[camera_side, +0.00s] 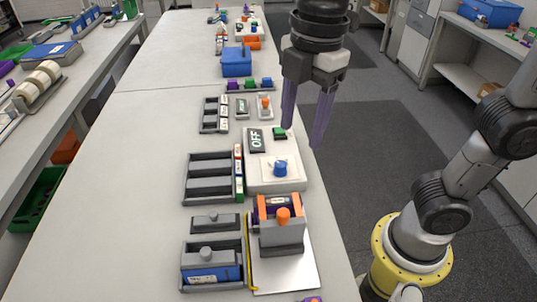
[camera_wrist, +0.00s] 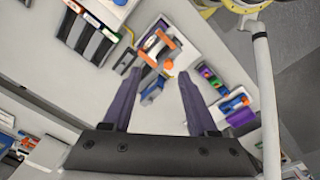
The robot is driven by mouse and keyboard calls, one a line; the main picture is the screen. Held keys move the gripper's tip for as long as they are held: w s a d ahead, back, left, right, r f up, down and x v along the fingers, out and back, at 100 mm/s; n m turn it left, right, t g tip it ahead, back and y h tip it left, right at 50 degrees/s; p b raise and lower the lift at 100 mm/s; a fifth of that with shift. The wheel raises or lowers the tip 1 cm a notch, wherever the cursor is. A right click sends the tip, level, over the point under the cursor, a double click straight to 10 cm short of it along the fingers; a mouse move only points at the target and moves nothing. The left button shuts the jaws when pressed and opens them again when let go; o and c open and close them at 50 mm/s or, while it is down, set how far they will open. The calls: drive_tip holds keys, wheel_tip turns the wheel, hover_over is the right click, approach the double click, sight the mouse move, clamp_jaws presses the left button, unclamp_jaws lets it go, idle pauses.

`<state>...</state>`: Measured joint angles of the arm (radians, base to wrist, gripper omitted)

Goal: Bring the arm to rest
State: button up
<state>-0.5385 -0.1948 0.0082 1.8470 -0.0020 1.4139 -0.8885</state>
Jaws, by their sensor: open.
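My gripper (camera_side: 308,115) hangs above the right edge of the table, its two purple fingers apart with nothing between them. It is above and to the right of a white control box (camera_side: 262,180) with an OFF display, a green button and a blue knob. In the wrist view, my open gripper (camera_wrist: 155,82) points down over the table. A grey fixture with an orange knob (camera_side: 282,235) stands on a metal plate at the front and holds a purple part. It also shows in the wrist view (camera_wrist: 157,45), beyond the fingers.
A grey slotted rack (camera_side: 209,178) sits left of the control box. A grey tray with a blue block (camera_side: 211,268) is at the front. A blue box (camera_side: 236,62) stands farther back. The left strip of the table (camera_side: 120,190) is clear, and floor lies right of the table.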

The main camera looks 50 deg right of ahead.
drive_tip(key=s+d+f+m+t, duration=0.2)
drive_tip(key=s+d+f+m, duration=0.1)
drive_tip(key=d+m, duration=0.3)
drive_tip(key=s+d+f+m+t, duration=0.3)
drive_tip(key=d+f+m, duration=0.2)
drive_tip(key=m, duration=0.5)
drive_tip(key=shift+s+d, duration=0.2)
drive_tip(key=shift+d, duration=1.05)
drive_tip(key=shift+r, duration=0.1)
